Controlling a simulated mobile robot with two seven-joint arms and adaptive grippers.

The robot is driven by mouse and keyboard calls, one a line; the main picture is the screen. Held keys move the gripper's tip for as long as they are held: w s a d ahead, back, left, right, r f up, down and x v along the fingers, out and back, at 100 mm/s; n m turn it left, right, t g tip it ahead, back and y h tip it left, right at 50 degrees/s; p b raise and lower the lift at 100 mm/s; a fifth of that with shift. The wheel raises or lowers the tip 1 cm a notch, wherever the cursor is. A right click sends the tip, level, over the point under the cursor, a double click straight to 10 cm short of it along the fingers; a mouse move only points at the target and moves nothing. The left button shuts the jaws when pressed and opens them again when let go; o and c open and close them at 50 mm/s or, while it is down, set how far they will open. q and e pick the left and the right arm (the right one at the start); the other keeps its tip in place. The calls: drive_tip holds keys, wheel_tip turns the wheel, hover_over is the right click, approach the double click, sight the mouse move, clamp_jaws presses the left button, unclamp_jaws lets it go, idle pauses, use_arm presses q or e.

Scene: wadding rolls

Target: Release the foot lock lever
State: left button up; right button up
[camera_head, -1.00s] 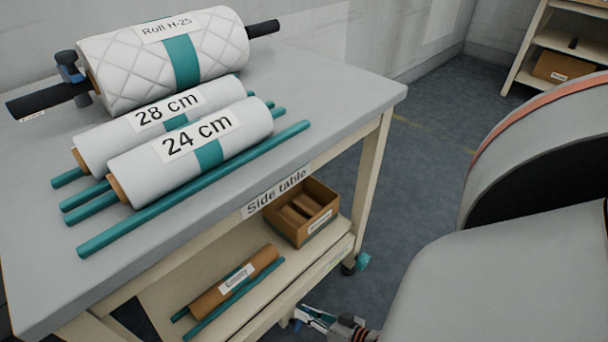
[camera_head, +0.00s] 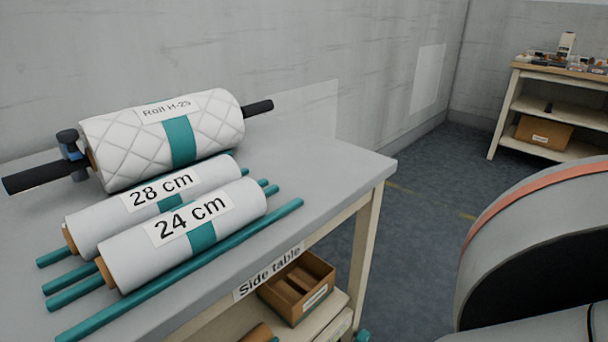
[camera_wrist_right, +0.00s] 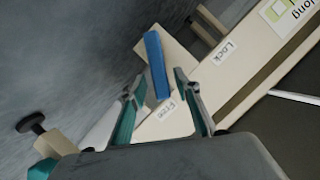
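The foot lock lever (camera_wrist_right: 156,62) is a blue bar on a cream plate in the right wrist view. Its lower end lies close to the "Free" label (camera_wrist_right: 166,108); the "Lock" label (camera_wrist_right: 225,52) is off to its right. My right gripper (camera_wrist_right: 160,80) is open, with its two teal-and-grey fingers apart on either side of the lever's lower end. I see no finger closed on the lever, and cannot tell whether either touches it. The lever is not visible in the head view. My left gripper is in neither view.
The side table (camera_head: 345,165) carries a quilted roll (camera_head: 215,125), the 28 cm roll (camera_head: 95,222), the 24 cm roll (camera_head: 130,262) and several teal rods. A brown box (camera_head: 290,287) sits on its lower shelf. A shelf unit (camera_head: 508,105) stands at back right, with open floor between.

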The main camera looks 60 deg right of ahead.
drive_tip(key=v, duration=1.2)
drive_tip(key=shift+r, duration=0.1)
idle(0.4)
